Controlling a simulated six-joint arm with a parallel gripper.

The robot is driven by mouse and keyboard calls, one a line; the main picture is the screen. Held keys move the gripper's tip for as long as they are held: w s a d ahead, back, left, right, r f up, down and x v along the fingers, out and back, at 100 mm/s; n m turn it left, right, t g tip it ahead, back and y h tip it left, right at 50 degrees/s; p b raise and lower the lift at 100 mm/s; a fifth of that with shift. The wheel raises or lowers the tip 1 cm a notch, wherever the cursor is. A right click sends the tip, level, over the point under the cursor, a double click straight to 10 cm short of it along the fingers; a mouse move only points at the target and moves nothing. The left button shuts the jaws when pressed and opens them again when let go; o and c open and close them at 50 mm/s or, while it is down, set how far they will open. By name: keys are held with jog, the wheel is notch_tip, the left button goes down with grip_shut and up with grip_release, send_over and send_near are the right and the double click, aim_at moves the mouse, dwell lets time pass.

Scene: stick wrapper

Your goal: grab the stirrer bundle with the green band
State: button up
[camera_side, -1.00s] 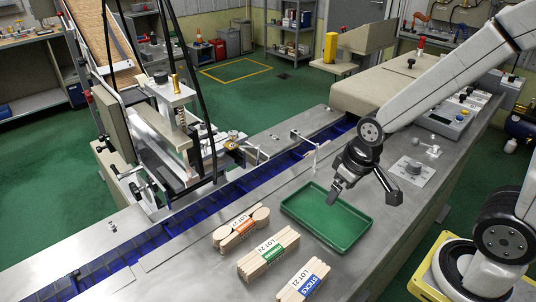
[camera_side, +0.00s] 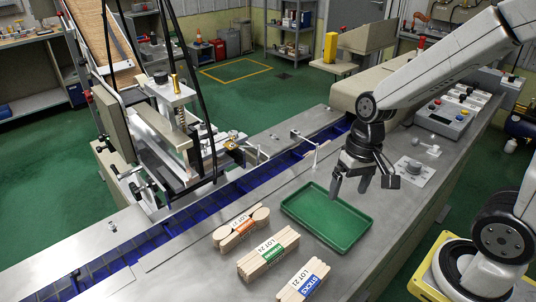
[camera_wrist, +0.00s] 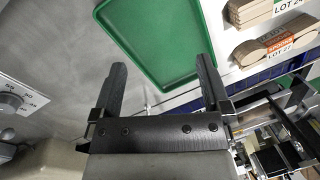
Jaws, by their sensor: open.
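The stirrer bundle with the green band (camera_side: 265,256) lies flat on the steel table in the side view, between two other bundles. Part of a pale bundle marked LOT shows at the top edge of the wrist view; its band is out of sight there. My gripper (camera_side: 350,188) is open and empty, with its fingers pointing down above the back part of the green tray. It is well up and right of the bundle in the side picture. The wrist view shows both dark fingers (camera_wrist: 160,66) spread apart with nothing between them.
An orange-banded bundle (camera_side: 239,230) and a blue-banded bundle (camera_side: 302,284) lie on either side. The empty green tray (camera_side: 318,238) sits right of them. A blue conveyor (camera_side: 160,235) runs behind. A control box (camera_side: 449,122) stands at the back right.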

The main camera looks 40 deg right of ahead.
jog(key=w+a+r+m+y, duration=0.2)
jog(key=w+a+m+y, duration=0.25)
jog(key=m+y, duration=0.85)
jog(key=m+h, duration=0.1)
send_near(294, 231)
jog(key=shift+w+a+r, duration=0.1)
jog(key=shift+a+r, duration=0.05)
jog(key=shift+a, duration=0.4)
jog(key=shift+w+a+r, duration=0.1)
jog(key=shift+a, duration=0.4)
jog(key=shift+f, duration=0.5)
jog(key=shift+x, duration=1.3)
jog(key=shift+a+f, duration=0.1)
jog(key=shift+x, duration=1.5)
jog(key=shift+f+x, duration=0.25)
jog(key=shift+x, duration=0.75)
